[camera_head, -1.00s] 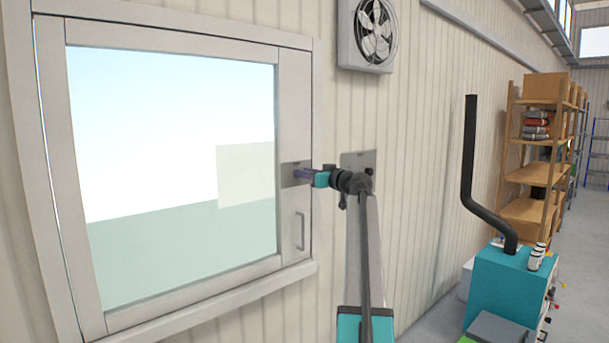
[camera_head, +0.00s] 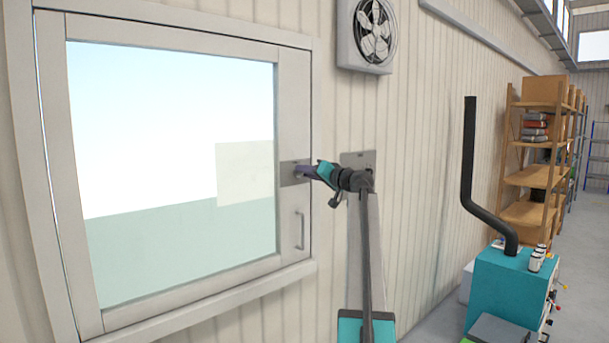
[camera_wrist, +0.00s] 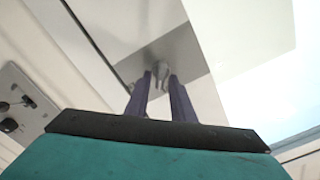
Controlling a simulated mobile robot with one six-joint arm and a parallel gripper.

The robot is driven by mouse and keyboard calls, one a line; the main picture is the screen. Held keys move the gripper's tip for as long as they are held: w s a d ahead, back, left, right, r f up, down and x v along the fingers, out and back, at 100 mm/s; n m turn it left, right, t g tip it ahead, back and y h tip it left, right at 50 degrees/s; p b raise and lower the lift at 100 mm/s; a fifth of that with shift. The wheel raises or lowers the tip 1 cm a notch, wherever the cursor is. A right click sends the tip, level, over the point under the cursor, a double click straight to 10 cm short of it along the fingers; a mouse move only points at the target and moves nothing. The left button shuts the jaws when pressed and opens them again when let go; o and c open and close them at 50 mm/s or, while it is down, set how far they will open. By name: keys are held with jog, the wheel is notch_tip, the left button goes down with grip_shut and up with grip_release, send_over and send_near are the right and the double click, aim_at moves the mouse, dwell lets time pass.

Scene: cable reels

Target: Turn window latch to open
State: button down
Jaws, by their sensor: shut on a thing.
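The window (camera_head: 175,180) is in a pale frame on the left in the head view, and its sash looks closed. The grey latch plate (camera_head: 289,173) sits on the sash's right stile. My gripper (camera_head: 303,171) reaches it from the right, its dark purple fingers at the plate. In the wrist view my gripper (camera_wrist: 160,85) has its two fingers on either side of the small grey latch (camera_wrist: 161,70), shut on it. The plate (camera_wrist: 185,55) lies behind it. The latch's exact angle is hard to tell, as the fingers partly hide it.
A vertical pull handle (camera_head: 300,231) is on the sash below the latch. A grey wall plate (camera_head: 359,160) is behind my arm, and a fan (camera_head: 373,32) is above. A teal machine (camera_head: 508,285) with a black pipe (camera_head: 470,160) and wooden shelves (camera_head: 535,175) stand at right.

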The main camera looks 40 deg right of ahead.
jog(key=m+p, duration=0.1)
jog(key=m, duration=0.2)
jog(key=m+p, duration=0.1)
jog(key=m, duration=0.3)
jog(key=m+p, duration=0.1)
jog(key=m, duration=0.2)
jog(key=shift+d+f+m, duration=0.2)
jog(key=shift+d+m, duration=0.05)
jog(key=shift+m, duration=0.05)
dwell(0.4)
jog(key=c, duration=1.8)
grip_release()
jog(key=shift+w+f, duration=0.1)
jog(key=shift+c, duration=0.2)
jog(key=shift+f, duration=0.1)
